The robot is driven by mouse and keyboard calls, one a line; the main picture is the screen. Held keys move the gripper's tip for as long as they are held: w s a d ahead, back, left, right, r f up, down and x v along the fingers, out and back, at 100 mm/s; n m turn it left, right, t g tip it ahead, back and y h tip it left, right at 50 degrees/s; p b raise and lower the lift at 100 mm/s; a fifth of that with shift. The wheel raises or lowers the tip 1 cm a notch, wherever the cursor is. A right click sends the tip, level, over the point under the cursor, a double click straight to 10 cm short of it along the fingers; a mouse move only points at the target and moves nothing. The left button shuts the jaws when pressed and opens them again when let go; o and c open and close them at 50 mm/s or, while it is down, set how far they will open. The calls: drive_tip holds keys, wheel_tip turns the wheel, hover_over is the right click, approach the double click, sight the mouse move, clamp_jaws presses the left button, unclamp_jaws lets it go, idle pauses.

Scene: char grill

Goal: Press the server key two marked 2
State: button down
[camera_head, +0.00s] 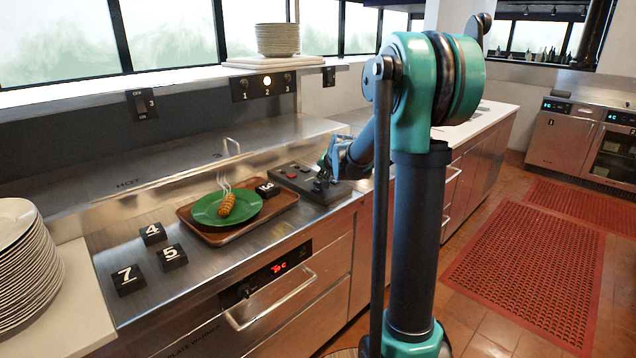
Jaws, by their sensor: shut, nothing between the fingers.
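A dark panel (253,88) under the wall shelf carries three round keys marked 1, 2 and 3. My gripper (322,178) is well below and to the right of this panel. It is shut and empty, over the right end of a grey control box (300,180) with a red button on the counter. My arm partly hides that end of the box, and I cannot tell whether the fingertips touch it.
A green plate (208,212) with steaming food sits on a brown tray (228,238). Plates are stacked at far left (25,262) and on the shelf (278,40).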

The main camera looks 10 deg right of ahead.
drive_tip(key=shift+r, duration=0.25)
drive_tip(key=shift+r, duration=3.05)
drive_tip(key=shift+s, duration=0.1)
